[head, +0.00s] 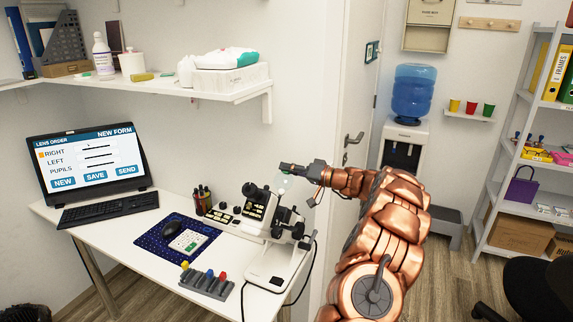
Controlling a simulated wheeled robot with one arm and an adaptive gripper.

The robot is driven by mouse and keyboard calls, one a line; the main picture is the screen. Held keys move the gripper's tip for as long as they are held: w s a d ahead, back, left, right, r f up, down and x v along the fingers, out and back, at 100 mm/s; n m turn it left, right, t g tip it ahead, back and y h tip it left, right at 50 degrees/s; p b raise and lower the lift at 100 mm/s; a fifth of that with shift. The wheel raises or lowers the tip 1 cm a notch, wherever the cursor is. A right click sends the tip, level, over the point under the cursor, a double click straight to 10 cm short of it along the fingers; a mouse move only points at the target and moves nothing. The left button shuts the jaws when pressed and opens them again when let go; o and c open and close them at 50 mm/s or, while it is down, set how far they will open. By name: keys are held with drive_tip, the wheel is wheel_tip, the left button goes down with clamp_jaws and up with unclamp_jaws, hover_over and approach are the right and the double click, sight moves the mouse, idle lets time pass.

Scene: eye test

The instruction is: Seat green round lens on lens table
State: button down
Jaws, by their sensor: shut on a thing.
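My gripper (284,168) reaches in from the right, above the lens meter (257,207) on the white desk. It is shut on a pale, see-through round lens (285,184), which shows faintly just below the fingertips with a slight green tint. The lens is in the air, close to the upper part of the lens meter. The lens table is too small and too much in the shade of the machine's dark parts to make out. I cannot tell the gap between lens and machine.
A rack with yellow, blue and red-topped items (207,282) stands at the desk's front. A blue mat (150,240), mouse, calculator, pen cup (203,200) and laptop (88,165) are to the left. A shelf (200,88) hangs above. The door (350,110) is behind my arm.

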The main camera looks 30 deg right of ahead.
sight(284, 182)
drive_tip(key=shift+s+a+f+p, duration=0.1)
drive_tip(key=shift+s+a+f, duration=0.2)
drive_tip(key=shift+a+f, duration=0.3)
drive_tip(key=shift+s+a+f+p, duration=0.1)
drive_tip(key=shift+s+a+f, duration=0.25)
drive_tip(key=shift+f, duration=0.4)
drive_tip(key=shift+s+a+f+p, duration=0.1)
drive_tip(key=shift+s+a+f, duration=0.2)
drive_tip(key=shift+a+f, duration=0.3)
drive_tip(key=b, duration=0.1)
drive_tip(key=f+b, duration=0.2)
drive_tip(key=shift+s+a+f, duration=0.1)
drive_tip(key=shift+s+a, duration=0.2)
drive_tip(key=shift+a, duration=0.1)
drive_tip(key=shift+s+a+f+b, duration=0.35)
drive_tip(key=shift+a+f+b, duration=0.35)
drive_tip(key=shift+b, duration=1.15)
drive_tip(key=shift+f, duration=0.1)
drive_tip(key=shift+s+b, duration=0.15)
drive_tip(key=shift+b, duration=0.8)
drive_tip(key=shift+s+a+f+b, duration=0.1)
drive_tip(key=shift+f+b, duration=0.3)
drive_tip(key=shift+b, duration=0.7)
drive_tip(key=c, duration=1.1)
unclamp_jaws()
drive_tip(key=shift+s, duration=0.1)
